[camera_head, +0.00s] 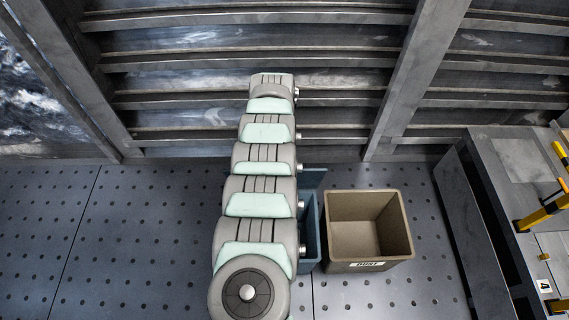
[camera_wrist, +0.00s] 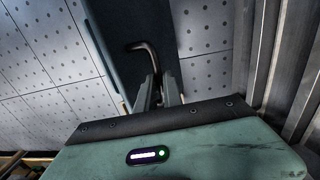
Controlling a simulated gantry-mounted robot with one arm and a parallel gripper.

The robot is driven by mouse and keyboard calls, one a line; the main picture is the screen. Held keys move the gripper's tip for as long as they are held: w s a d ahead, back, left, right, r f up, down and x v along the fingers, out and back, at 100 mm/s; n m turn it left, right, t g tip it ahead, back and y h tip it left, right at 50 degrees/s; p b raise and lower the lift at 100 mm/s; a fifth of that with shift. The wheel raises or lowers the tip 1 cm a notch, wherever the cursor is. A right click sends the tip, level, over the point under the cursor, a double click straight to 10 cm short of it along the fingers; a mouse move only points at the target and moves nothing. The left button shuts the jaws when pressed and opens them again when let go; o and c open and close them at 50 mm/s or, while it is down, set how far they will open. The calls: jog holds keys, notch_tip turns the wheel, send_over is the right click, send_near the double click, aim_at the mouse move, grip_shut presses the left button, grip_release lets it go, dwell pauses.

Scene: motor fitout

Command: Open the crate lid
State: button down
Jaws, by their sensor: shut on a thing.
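The dark blue crate (camera_head: 311,238) stands on the floor, partly hidden behind my arm in the head view. A dark blue panel (camera_head: 313,178) shows at its back edge, seemingly its lid, tilted up. In the wrist view the lid (camera_wrist: 115,30) fills the upper middle, with a dark bent handle (camera_wrist: 143,46) standing out from it. My gripper (camera_wrist: 158,88) is shut on the handle's lower end, between its two fingers. The head view does not show the gripper; my arm covers it.
An open, empty tan box (camera_head: 378,265) with a white label stands just right of the crate. A grey bench (camera_head: 513,185) with yellow parts is at the right. A ribbed metal wall (camera_head: 340,100) rises behind. The perforated floor (camera_head: 120,240) at left is clear.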

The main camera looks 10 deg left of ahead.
jog(key=shift+w+f+b, duration=0.1)
jog(key=shift+w+b, duration=0.15)
jog(key=shift+b, duration=0.05)
dwell(0.4)
jog(key=c, duration=1.5)
grip_release()
notch_tip(320, 180, up, 11)
jog(key=p, duration=0.5)
jog(key=shift+w+p, duration=0.35)
jog(key=shift+a, duration=0.1)
